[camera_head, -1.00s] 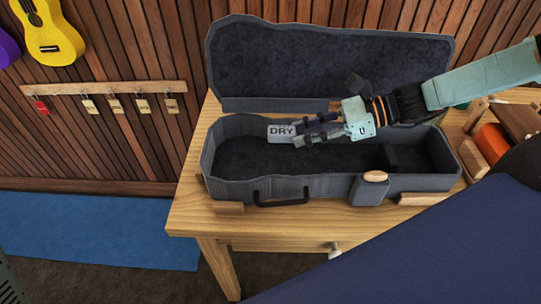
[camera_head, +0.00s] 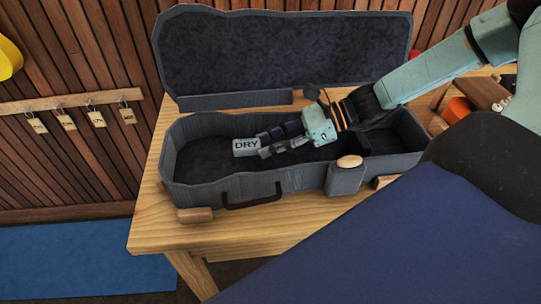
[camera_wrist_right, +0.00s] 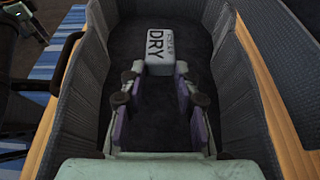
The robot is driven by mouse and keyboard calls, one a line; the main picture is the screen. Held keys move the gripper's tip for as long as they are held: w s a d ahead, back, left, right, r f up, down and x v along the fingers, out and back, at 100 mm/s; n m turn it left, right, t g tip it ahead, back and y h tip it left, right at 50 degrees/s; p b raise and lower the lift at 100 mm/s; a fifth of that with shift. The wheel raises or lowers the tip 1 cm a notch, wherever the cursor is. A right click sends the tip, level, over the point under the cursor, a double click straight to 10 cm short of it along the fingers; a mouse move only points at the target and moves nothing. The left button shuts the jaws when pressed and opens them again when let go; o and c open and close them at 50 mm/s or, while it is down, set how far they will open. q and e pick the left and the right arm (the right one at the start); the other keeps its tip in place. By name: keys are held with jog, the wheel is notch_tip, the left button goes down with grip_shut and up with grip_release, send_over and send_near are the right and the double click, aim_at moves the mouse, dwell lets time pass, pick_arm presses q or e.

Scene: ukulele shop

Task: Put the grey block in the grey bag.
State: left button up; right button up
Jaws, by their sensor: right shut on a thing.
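The grey block (camera_head: 246,147), marked "DRY", is held at the fingertips of my right gripper (camera_head: 262,145). The block also shows in the wrist view (camera_wrist_right: 155,45), with the gripper's fingers (camera_wrist_right: 158,75) shut on its near end. The grey bag (camera_head: 255,187) is an open, case-shaped one with a dark lining and its lid (camera_head: 285,60) raised at the back. The block and fingers are within the bag's walls, over the left part of its floor. I cannot tell whether the block touches the floor.
The bag stands on a wooden table (camera_head: 160,235). An orange object (camera_head: 457,110) lies to the right. Tags hang on a wall rail (camera_head: 75,102).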

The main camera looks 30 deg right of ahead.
aim_at(271, 161)
jog(key=shift+f, duration=0.45)
notch_tip(271, 161, down, 2)
jog(key=shift+w+a+f+b, duration=0.1)
jog(key=shift+b, duration=0.95)
jog(key=shift+w+f, duration=0.15)
jog(key=shift+f, duration=0.2)
jog(key=shift+s+r, duration=0.15)
jog(key=shift+s, duration=0.05)
jog(key=shift+f+b, duration=0.2)
jog(key=shift+b, duration=0.1)
jog(key=o, duration=0.8)
jog(key=shift+w+f, duration=0.1)
jog(key=o, duration=0.3)
